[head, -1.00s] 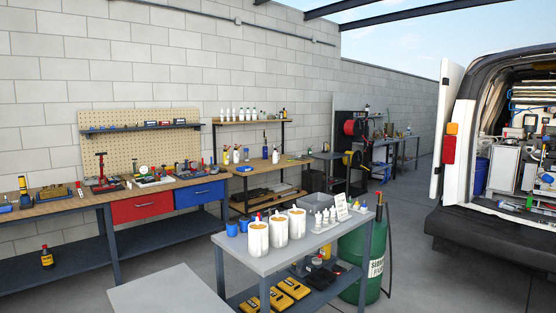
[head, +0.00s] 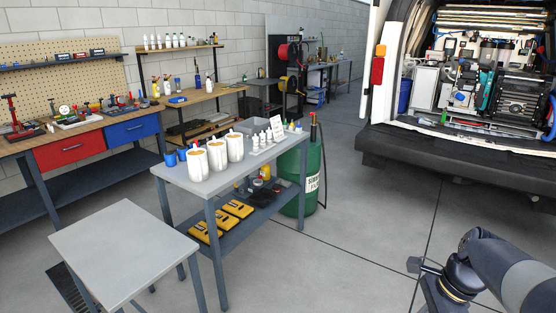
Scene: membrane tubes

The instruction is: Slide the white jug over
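My arm reaches in at the lower right, well apart from the table and the jugs. My gripper's fingers do not show in the picture.
A lower bare table (head: 125,245) stands front left. Floor at right is clear.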

